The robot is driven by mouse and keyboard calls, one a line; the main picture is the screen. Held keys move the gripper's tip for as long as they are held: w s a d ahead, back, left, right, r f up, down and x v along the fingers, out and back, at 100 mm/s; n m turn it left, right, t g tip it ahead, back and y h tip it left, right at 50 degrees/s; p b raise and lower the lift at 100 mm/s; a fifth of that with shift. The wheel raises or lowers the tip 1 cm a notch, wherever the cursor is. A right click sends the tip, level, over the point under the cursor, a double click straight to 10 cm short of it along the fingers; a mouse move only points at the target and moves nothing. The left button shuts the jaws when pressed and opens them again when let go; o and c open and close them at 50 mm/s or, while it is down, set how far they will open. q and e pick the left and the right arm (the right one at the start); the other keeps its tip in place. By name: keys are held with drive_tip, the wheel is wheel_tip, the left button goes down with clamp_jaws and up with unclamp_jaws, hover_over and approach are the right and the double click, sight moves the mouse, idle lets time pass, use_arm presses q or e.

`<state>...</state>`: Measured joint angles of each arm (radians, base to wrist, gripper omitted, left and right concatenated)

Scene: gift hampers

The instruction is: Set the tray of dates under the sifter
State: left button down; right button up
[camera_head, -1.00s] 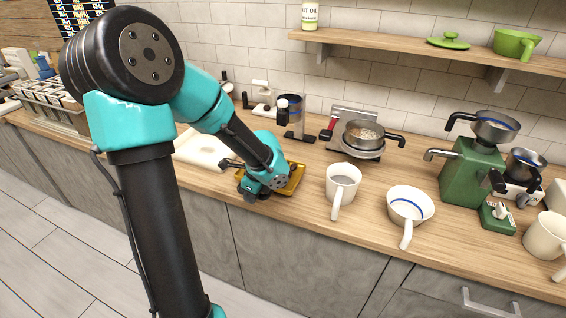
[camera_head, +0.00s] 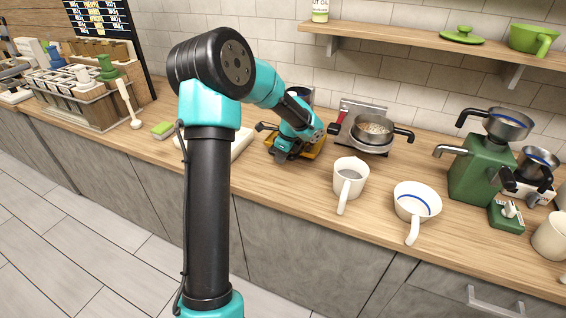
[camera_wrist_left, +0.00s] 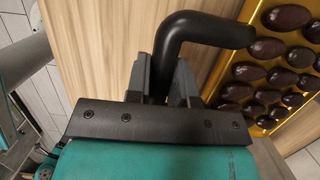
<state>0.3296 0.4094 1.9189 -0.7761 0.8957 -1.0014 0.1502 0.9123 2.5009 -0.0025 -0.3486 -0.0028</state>
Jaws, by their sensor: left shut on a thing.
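The golden tray of dates (camera_head: 312,149) is on or just above the counter, partly hidden by my left arm. In the left wrist view, dark dates lie in rows in the tray (camera_wrist_left: 260,69). My left gripper (camera_head: 282,152) is shut on its black bent handle (camera_wrist_left: 195,27), with the fingers (camera_wrist_left: 172,85) on either side of it. A dark upright device with a blue band (camera_head: 300,94), apparently the sifter, stands directly behind the tray. My arm hides most of it, so I cannot tell whether the tray is beneath it. My right gripper is not in view.
A white jug (camera_head: 350,178) stands close right of the tray, with a white handled bowl (camera_head: 416,203) beyond it. A pan of grains (camera_head: 373,131) sits behind the jug. A pale board (camera_head: 241,143) lies left of the tray; a green sponge (camera_head: 163,129) lies farther left.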

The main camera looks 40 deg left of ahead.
sight(283, 169)
use_arm(q)
drive_tip(key=shift+w+a, duration=0.15)
drive_tip(key=shift+w, duration=0.15)
drive_tip(key=shift+d+x, duration=0.15)
drive_tip(key=shift+x, duration=0.7)
drive_tip(key=shift+d+x, duration=0.2)
drive_tip(key=shift+x, duration=0.6)
drive_tip(key=c, duration=1)
unclamp_jaws()
drive_tip(key=shift+w+f, duration=0.15)
drive_tip(key=v, duration=1.2)
drive_tip(key=shift+d, duration=0.1)
